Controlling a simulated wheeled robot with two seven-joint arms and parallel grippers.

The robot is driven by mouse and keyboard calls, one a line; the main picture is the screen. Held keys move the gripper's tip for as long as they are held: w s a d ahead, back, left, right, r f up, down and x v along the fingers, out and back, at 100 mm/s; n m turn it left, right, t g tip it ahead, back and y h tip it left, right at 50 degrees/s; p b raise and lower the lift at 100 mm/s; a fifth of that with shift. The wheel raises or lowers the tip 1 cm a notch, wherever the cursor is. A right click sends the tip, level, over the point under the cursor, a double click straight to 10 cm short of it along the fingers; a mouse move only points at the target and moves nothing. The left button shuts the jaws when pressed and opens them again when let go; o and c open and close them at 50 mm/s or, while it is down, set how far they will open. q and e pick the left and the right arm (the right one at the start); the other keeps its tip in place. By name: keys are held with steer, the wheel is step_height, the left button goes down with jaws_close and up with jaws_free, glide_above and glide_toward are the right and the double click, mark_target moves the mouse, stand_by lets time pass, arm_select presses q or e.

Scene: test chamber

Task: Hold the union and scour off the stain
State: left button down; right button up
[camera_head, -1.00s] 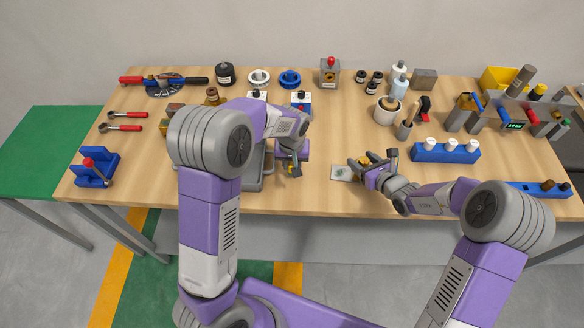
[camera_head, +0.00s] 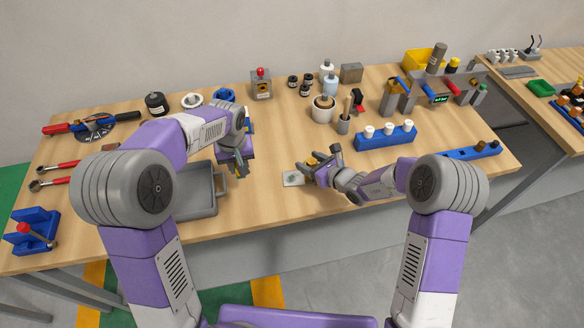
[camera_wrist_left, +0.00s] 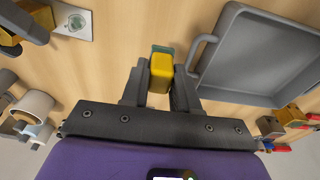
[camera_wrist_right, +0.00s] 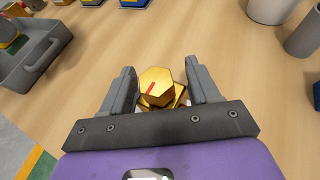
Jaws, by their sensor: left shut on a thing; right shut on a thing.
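My right gripper (camera_head: 316,168) is shut on the brass union (camera_wrist_right: 157,82), just above the table near its front edge. The union's hexagonal face shows a red streak in the right wrist view. My left gripper (camera_head: 240,168) is shut on a yellow sponge (camera_wrist_left: 160,72) with a green layer at its far end. The left gripper is to the left of the right one, with a gap between sponge and union. A small pale plate (camera_head: 293,179) with a dark greenish mark lies on the table beside the right gripper.
A grey tray (camera_head: 203,213) lies left of my left gripper, close to it. A blue rack with white-topped pieces (camera_head: 385,138) and a white pot (camera_head: 322,113) stand behind and right of my right gripper. The wood between the grippers is mostly clear.

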steer(key=shift+s+d+f, duration=0.1)
steer(key=shift+f, duration=0.2)
arm_select(q)
steer(key=shift+w, duration=0.1)
arm_select(e)
steer(key=o, duration=0.7)
steer(key=shift+r, duration=0.15)
steer(key=v, duration=1.1)
steer(key=shift+s+d+r, duration=0.25)
arm_select(q)
steer(key=shift+f, duration=0.1)
